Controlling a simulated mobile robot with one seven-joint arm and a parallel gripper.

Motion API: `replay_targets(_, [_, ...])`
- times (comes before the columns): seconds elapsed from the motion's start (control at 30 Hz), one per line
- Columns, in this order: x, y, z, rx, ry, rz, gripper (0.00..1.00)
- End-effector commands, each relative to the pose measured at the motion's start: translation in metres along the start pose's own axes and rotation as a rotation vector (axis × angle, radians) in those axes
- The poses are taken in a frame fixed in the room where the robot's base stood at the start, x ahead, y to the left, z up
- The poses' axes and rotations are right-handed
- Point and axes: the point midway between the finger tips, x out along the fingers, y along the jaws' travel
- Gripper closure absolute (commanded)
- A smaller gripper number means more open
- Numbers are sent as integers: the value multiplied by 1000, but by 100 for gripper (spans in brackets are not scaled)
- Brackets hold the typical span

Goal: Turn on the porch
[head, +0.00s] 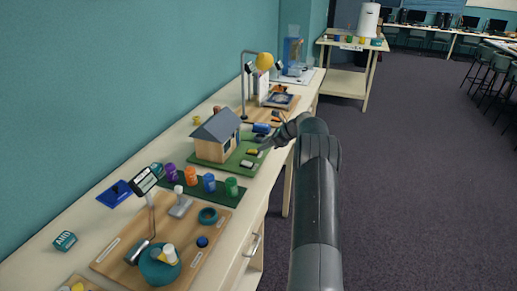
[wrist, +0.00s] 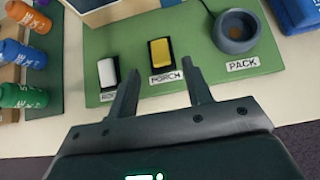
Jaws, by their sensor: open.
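The yellow porch switch (wrist: 160,51) sits on a black base on the green board (wrist: 205,80), behind a label reading PORCH. A white switch (wrist: 107,72) stands to its left, its label partly hidden by a finger. My gripper (wrist: 160,68) is open, its fingertips on either side of the PORCH label, just short of the yellow switch in the picture. I cannot tell how high they are above the board. In the head view my gripper (head: 270,143) is at the right edge of the board, beside the small house (head: 214,138) with a grey roof.
A dark grey round holder (wrist: 236,28) labelled PACK stands right of the porch switch. Orange, blue and green containers (wrist: 22,95) are at the left. A wooden board with a lamp (head: 115,250) lies nearer on the table. A blue object (wrist: 300,14) is at the upper right.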

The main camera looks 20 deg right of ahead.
Motion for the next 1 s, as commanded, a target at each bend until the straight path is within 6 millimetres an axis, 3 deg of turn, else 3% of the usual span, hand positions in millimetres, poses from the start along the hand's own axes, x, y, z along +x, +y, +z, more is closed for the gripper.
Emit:
replay_targets(0.1, [-26,0,0,0,-1,-2,55])
replay_targets(0.33, [-55,0,0,0,0,1,55])
replay_targets(1.0, [-61,3,5,-14,4,2,55])
